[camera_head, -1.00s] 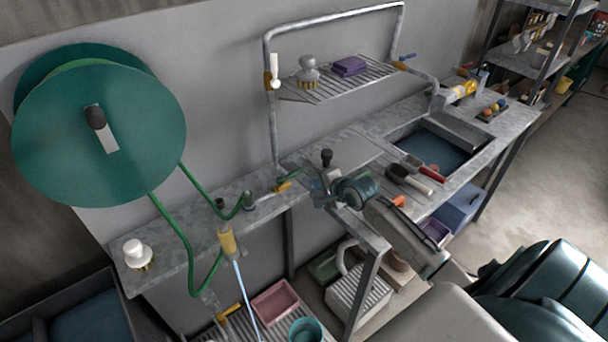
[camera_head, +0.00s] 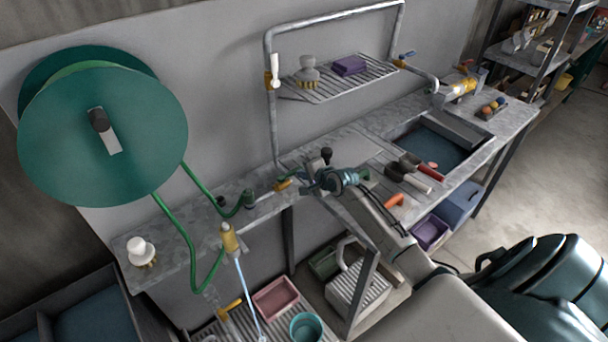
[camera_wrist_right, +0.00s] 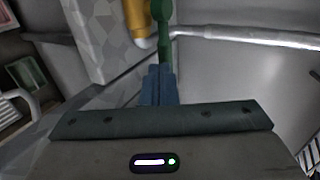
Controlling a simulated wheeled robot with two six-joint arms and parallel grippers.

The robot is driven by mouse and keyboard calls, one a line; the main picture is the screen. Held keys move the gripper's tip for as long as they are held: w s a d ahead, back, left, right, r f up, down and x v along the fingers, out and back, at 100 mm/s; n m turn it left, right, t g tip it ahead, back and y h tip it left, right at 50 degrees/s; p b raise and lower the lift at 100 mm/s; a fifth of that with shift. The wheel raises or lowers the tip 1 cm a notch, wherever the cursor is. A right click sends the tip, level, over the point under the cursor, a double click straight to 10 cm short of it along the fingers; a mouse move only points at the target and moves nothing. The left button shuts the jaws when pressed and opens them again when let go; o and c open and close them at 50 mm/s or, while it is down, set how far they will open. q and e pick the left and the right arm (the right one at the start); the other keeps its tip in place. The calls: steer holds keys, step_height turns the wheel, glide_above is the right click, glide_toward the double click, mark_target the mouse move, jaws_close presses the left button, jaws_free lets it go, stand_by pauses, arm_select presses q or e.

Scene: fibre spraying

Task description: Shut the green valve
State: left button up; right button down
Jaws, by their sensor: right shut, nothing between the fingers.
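In the head view my right gripper (camera_head: 308,179) is at the pipe along the bench, right of the yellow fitting (camera_head: 283,185). It hides the green handle there. My left gripper is not in view.
A green hose runs from the large reel (camera_head: 102,130) to a yellow spray nozzle (camera_head: 230,238), with a pale blue jet coming out. The bench (camera_head: 180,240) holds a white-knobbed brush (camera_head: 140,250). A raised rack (camera_head: 325,85) stands behind. Trays and a bucket (camera_head: 306,328) are below.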

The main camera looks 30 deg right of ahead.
mark_target(297, 167)
steer(key=shift+w+d+f+n+y+b, duration=0.2)
steer(key=shift+w+n+y+b, duration=0.4)
steer(key=shift+b, duration=1.05)
steer(key=w+n+g+y+b, duration=0.1)
steer(key=b, duration=0.2)
steer(key=w+n+y+b, duration=0.1)
steer(key=n+y+b, duration=0.1)
steer(key=b, duration=0.1)
steer(key=w+n+g+y+b, duration=0.1)
steer(key=n+y+b, duration=0.1)
steer(key=b, duration=0.2)
steer(key=shift+w+d+g, duration=0.15)
steer(key=shift+d+g, duration=0.15)
steer(key=shift+d, duration=0.05)
steer(key=shift+w+n+g+y+b, duration=0.3)
steer(key=shift+n+y+b, duration=0.15)
steer(key=shift+n, duration=0.25)
steer(key=shift+w+a+r, duration=0.15)
steer(key=shift+w+a, duration=0.15)
steer(key=shift+w, duration=0.35)
steer(key=shift+w+a+r, duration=0.15)
steer(key=shift+w+a, duration=0.15)
steer(key=shift+w, duration=0.3)
steer(key=shift+w+a, duration=0.5)
steer(key=shift+w, duration=0.2)
steer(key=shift+w+a+f, duration=0.1)
steer(key=shift+w+a, duration=0.5)
steer(key=shift+a, duration=0.25)
steer(key=shift+w, duration=0.1)
